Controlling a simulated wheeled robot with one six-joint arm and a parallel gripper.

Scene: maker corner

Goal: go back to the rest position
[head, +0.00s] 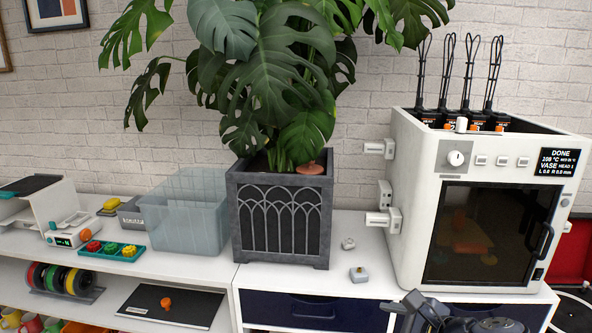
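A dark part of my arm with what looks like my gripper (422,308) shows at the bottom edge, right of centre. It is in front of the drawers below the white 3D printer (412,215). Most of the arm is cut off by the picture's lower edge. The fingertips are too unclear to tell whether they are open or shut, and I see no object held there.
The printer has a dark door (485,235). Left of it stand a grey planter (280,255) with a large plant and a translucent bin (185,225). Two small pale pieces lie on the white top, otherwise clear there. A teal tray (112,251) is farther left.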

